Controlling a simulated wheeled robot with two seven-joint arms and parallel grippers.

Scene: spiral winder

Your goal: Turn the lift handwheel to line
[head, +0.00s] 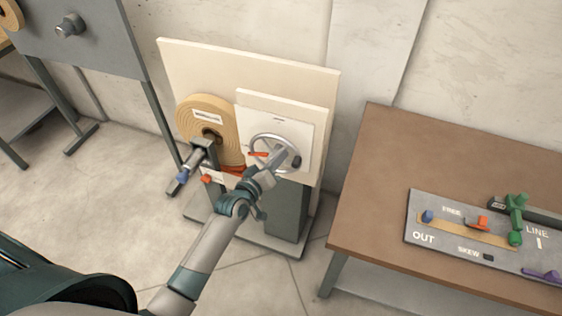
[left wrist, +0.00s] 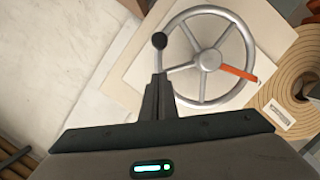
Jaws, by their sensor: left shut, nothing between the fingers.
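The lift handwheel (head: 256,139) is a grey spoked ring on a pale panel (head: 312,125). It shows face-on in the left wrist view (left wrist: 209,60), with an orange-red pointer (left wrist: 239,74) toward the lower right and a black knob (left wrist: 159,41) at the left rim. In the head view the pointer (head: 258,154) lies at the wheel's left. A small dark mark (head: 279,119) is on the panel above the wheel. My right gripper is not in view.
A tan spiral roll (head: 217,105) stands left of the wheel, with a blue-tipped spindle (head: 184,176) in front. A brown table (head: 380,190) at right carries a grey control board (head: 420,225) marked FREE, OUT, LINE and SKEW.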

